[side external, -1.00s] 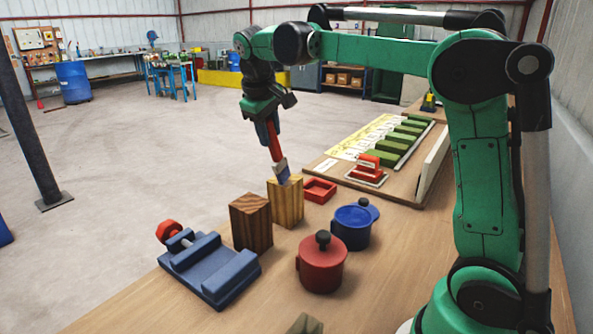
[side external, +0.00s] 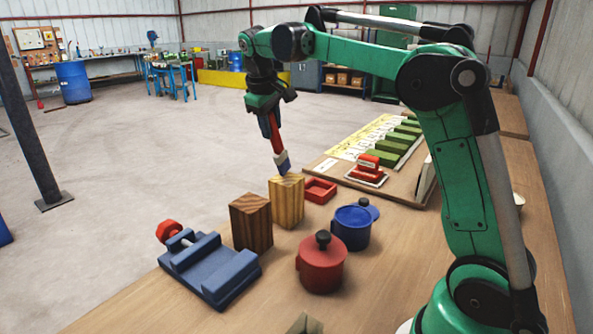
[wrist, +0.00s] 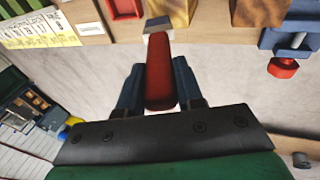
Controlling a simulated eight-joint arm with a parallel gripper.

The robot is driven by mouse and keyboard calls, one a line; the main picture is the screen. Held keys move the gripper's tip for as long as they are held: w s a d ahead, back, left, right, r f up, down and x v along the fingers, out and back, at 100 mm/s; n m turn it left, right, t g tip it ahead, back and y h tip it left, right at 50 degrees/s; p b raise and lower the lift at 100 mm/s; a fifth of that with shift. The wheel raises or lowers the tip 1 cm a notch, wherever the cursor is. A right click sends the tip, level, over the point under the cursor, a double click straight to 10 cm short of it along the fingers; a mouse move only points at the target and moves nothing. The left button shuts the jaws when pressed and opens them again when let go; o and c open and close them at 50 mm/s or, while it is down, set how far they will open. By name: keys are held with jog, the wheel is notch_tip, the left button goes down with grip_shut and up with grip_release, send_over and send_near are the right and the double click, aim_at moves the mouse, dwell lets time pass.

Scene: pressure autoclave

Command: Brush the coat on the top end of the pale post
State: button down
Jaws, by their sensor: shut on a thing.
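The pale post (side external: 287,207) stands upright on the bench, with a light square top end. My gripper (side external: 270,124) is above it, shut on the red handle of a brush (side external: 277,138). The brush points down, slightly tilted, and its blue tip is at the far edge of the post's top. I cannot tell whether the tip touches the wood. No coat can be made out on the top. In the wrist view, the red handle (wrist: 160,75) lies between the blue fingers, and part of the pale post (wrist: 172,9) shows beyond the brush's pale metal band.
A red tray (side external: 320,190), blue pot (side external: 351,230) and red pot (side external: 321,266) stand to the right. A red stamp-like block (side external: 368,166) sits farther back.

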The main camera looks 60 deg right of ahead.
jog(key=shift+d, duration=0.15)
dwell(0.9)
jog(key=shift+r, duration=3.05)
